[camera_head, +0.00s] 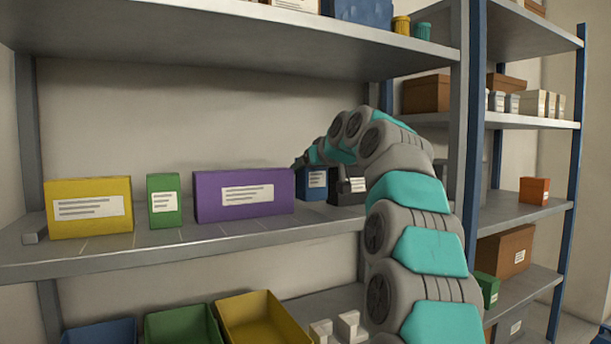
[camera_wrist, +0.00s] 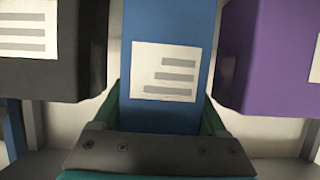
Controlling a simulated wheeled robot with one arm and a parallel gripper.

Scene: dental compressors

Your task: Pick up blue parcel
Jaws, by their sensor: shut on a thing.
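The blue parcel (camera_head: 313,184) is a narrow upright box with a white label, on the middle shelf between a purple box and a black box in the head view. My arm partly covers it there. In the wrist view the blue parcel (camera_wrist: 168,110) stands between the jaws of my gripper (camera_wrist: 165,125). I cannot tell whether the parcel's base touches the shelf.
The purple box (camera_head: 240,196) and the black box (camera_head: 350,191) stand close on either side. Green (camera_head: 164,200) and yellow (camera_head: 88,207) boxes stand farther left. The upper shelf (camera_head: 230,40) hangs above. Open bins, including a yellow one (camera_head: 262,322), sit below.

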